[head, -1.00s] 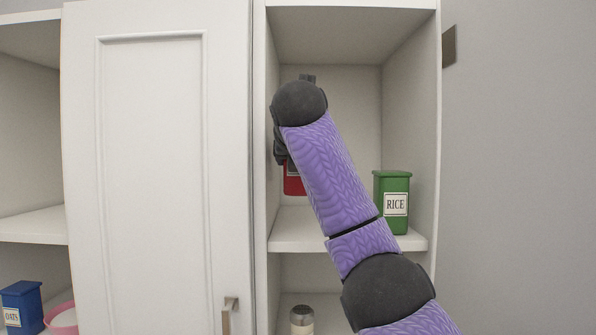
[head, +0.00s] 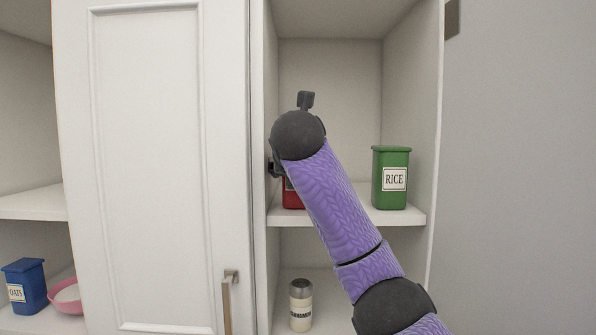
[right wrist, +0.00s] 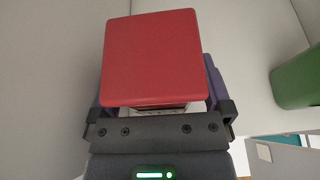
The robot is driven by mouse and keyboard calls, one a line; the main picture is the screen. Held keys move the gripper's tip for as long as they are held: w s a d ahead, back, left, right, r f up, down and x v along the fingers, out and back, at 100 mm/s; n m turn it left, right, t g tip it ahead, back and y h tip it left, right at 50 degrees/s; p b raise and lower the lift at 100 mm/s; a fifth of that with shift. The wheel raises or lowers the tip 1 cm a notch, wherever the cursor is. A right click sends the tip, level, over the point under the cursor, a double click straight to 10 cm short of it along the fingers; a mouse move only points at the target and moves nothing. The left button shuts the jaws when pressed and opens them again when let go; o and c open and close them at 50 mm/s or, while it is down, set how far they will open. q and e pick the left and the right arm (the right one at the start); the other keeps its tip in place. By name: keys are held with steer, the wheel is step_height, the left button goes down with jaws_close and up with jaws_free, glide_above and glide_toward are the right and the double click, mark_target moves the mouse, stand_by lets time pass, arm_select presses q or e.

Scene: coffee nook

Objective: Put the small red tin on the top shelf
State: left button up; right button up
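The small red tin (head: 292,196) is on the left of the upper visible shelf (head: 388,217) in the open cabinet, mostly hidden behind my right arm. Its base looks level with the shelf surface. In the right wrist view its plain red lid (right wrist: 155,58) fills the space between the fingers, with a strip of pale label below it. My right gripper (right wrist: 160,108) appears shut on the tin, one finger close against each side. In the head view the fingers are mostly hidden by my wrist. My left gripper is not in view.
A green RICE tin (head: 391,178) stands on the same shelf, to the right. A shaker (head: 300,305) stands on the shelf below. A closed door (head: 150,160) borders the left. A blue OATS tin (head: 25,284) and a pink bowl (head: 66,298) are at the lower left.

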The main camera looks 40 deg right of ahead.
steer(key=shift+r, duration=0.25)
steer(key=b+v, duration=0.9)
steer(key=v, duration=0.3)
